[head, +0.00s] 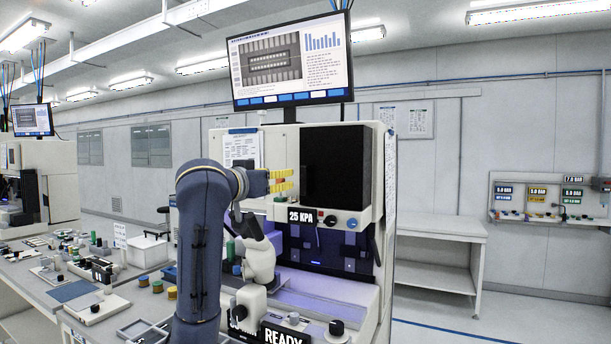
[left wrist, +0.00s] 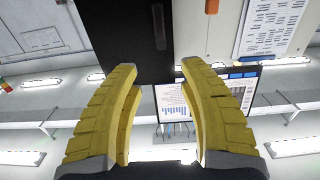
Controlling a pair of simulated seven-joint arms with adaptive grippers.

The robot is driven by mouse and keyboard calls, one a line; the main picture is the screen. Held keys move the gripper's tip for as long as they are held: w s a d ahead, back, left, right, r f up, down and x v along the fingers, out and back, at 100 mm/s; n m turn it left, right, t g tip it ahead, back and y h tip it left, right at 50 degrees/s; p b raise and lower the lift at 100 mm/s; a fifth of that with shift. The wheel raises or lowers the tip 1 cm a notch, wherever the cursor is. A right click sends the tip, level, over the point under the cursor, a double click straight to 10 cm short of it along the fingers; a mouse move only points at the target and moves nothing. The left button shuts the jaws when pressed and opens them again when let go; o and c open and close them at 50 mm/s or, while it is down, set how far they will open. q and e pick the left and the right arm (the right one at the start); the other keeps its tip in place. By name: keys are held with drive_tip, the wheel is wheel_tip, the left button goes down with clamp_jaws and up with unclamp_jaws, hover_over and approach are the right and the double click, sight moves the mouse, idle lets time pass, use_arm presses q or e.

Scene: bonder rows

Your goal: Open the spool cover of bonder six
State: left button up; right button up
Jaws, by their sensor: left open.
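The bonder's black spool cover (head: 335,165) is a dark upright panel on the upper front of the white machine. It looks shut. My left gripper (head: 291,181) is open and empty, its yellow fingers pointing right, close to the cover's left edge in the head view. In the left wrist view the open fingers (left wrist: 158,68) frame the lower edge of the black cover (left wrist: 125,35). A thin grey upright bar (left wrist: 159,27), perhaps a handle, shows on the cover beyond the fingertips. I cannot tell any contact. My right gripper is not in view.
A monitor (head: 290,62) hangs above the machine. A 25 KPA display (head: 303,216) and knobs sit below the cover. A READY sign (head: 284,335) stands at the front. A bench with small parts (head: 75,290) is at left; a white shelf table (head: 440,227) stands right.

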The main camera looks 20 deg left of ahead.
sight(302, 174)
use_arm(q)
drive_tip(key=w, duration=0.5)
drive_tip(key=w+d, duration=0.1)
drive_tip(key=w, duration=1)
drive_tip(key=shift+d, duration=0.15)
drive_tip(key=shift+w, duration=0.1)
drive_tip(key=shift+c, duration=0.2)
clamp_jaws()
